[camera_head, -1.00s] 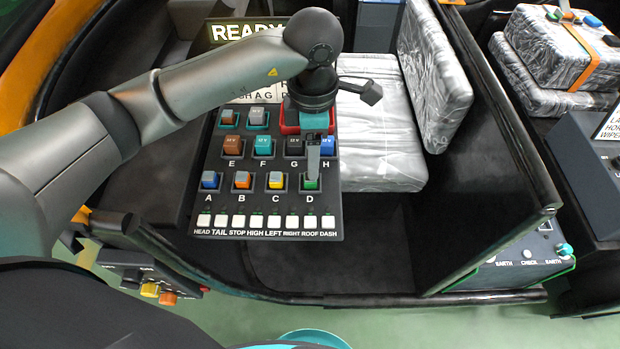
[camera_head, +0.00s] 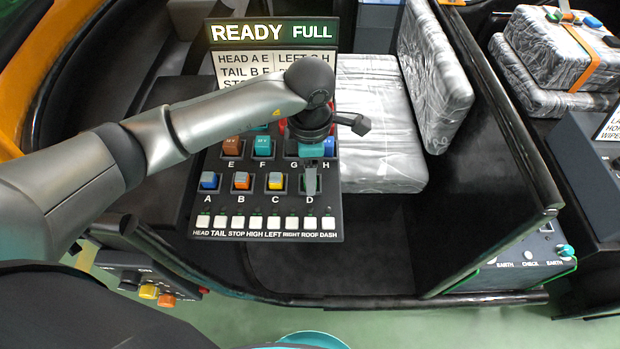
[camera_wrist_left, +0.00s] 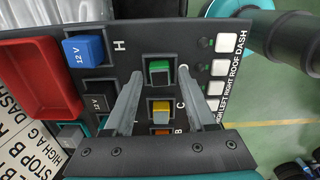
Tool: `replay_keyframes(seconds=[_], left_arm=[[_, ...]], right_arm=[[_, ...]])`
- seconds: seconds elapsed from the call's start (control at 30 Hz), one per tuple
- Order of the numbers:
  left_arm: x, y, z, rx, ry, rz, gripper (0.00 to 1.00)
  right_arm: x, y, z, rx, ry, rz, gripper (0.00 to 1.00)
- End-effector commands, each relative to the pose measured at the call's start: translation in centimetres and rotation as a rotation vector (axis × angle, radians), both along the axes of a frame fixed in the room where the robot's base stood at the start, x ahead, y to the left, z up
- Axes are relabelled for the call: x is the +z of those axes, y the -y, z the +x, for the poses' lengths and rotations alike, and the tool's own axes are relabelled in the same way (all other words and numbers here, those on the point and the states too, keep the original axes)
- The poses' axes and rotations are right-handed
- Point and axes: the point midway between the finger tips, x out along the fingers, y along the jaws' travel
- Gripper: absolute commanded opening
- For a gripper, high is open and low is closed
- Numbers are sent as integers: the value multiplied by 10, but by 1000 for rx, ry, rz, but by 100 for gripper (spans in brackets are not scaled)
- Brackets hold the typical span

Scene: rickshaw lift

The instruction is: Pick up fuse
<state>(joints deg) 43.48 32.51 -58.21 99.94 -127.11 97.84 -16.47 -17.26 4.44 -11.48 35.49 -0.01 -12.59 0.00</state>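A black fuse panel (camera_head: 225,201) carries coloured fuses in lettered sockets. My left gripper (camera_head: 311,180) hangs over socket D. In the left wrist view its two fingers (camera_wrist_left: 160,73) are open on either side of the green fuse (camera_wrist_left: 159,71), with a gap to each side. I cannot tell how far down the fingers reach. The yellow fuse (camera_wrist_left: 161,109) at C, the blue fuse (camera_wrist_left: 84,49) at H and the black fuse (camera_wrist_left: 98,100) at G are nearby. In the head view the gripper partly hides D and G. My right gripper is not in view.
A red tray (camera_wrist_left: 38,80) lies beside the upper sockets. A row of white buttons (camera_head: 247,222) lines the panel's near edge. A lit READY FULL sign (camera_head: 272,32) stands behind. A silver-wrapped seat (camera_head: 385,150) is to the right, with a dark side wall beyond.

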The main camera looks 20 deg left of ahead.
Motion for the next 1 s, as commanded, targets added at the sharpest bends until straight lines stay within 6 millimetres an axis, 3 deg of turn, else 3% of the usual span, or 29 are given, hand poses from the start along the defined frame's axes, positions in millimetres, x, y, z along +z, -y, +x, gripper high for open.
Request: replay_keyframes(seconds=[0.07, 0.47, 1.0], left_arm=[[0, 0, 0, 0, 0, 0, 46], [0, 0, 0, 0, 0, -1, 1], [5, 0, 1, 0, 1, -1, 0]], right_arm=[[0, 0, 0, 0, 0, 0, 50], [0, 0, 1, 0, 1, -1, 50], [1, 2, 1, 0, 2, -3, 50]])
